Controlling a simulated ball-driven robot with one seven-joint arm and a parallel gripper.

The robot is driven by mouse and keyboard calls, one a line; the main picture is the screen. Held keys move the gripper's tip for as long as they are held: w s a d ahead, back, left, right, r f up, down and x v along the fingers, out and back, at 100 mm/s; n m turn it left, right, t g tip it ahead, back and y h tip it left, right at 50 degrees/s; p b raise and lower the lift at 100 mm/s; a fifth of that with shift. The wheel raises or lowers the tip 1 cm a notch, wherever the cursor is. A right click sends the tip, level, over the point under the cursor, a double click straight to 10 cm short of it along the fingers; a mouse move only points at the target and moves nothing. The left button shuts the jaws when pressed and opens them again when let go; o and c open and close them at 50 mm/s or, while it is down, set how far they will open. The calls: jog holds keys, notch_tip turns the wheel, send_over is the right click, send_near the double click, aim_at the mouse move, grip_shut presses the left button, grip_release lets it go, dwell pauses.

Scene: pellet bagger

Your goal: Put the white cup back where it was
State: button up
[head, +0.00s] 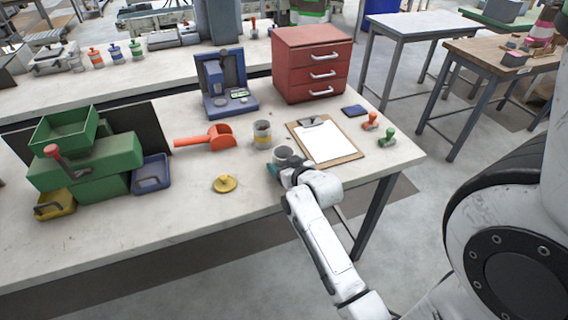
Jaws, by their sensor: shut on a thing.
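A whitish-grey cup (283,153) is at my gripper (282,164), at the front edge of the workbench (190,185), just left of the clipboard. My gripper is shut on this cup. My wrist covers its lower part, so I cannot tell if it touches the bench top.
A clipboard (350,157) lies close right of the held cup. An orange scoop (218,137), a yellow lid-like disc (225,184) and a blue press (225,85) stand left. Red drawers (310,65) are behind.

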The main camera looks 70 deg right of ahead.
jog(key=shift+f, duration=0.2)
jog(key=o, duration=1.1)
jog(key=shift+r, duration=0.1)
jog(key=shift+r, duration=0.25)
jog(key=v, duration=1.2)
jog(key=shift+b, duration=0.35)
